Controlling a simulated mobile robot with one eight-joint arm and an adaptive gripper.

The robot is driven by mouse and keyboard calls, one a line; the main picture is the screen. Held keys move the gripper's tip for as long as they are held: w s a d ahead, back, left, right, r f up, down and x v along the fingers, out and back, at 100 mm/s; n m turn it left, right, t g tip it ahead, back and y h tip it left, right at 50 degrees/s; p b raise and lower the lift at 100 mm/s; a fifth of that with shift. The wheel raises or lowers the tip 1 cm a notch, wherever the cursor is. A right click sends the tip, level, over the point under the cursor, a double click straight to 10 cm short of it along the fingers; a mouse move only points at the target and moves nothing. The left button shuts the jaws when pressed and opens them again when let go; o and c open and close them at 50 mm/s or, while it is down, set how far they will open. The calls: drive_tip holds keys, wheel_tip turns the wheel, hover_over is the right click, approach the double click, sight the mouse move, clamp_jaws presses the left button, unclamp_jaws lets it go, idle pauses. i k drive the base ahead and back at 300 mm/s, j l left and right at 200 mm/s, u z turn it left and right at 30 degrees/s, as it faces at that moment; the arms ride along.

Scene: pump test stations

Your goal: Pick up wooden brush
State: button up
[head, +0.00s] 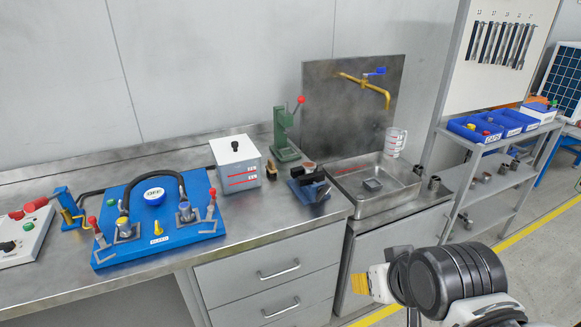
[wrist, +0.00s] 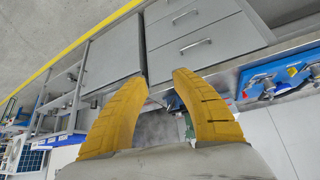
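A small brown and dark block that looks like the wooden brush (head: 271,168) stands on the steel bench, between the white box and the blue vise. It is small in the head view, so its details are unclear. I cannot make it out in the wrist view. My gripper (head: 366,282) is in front of the bench at the lower right, well apart from the brush. In the wrist view its two yellow fingers (wrist: 161,80) are spread with nothing between them.
A white box (head: 237,165), a green press (head: 285,135) and a blue vise (head: 309,185) stand close around the brush. A sink (head: 400,190) with a brass tap lies to the right. A blue pump board (head: 150,247) fills the bench's left part. Drawers (head: 270,270) are below.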

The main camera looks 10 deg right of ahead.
sight(271, 169)
drive_tip(key=i+l+u, duration=0.15)
drive_tip(key=i+u, duration=0.35)
drive_tip(key=i+l+u, duration=0.25)
drive_tip(key=i+u, duration=0.2)
drive_tip(key=i+l+u, duration=0.35)
drive_tip(key=u, duration=0.15)
drive_tip(key=l, duration=0.1)
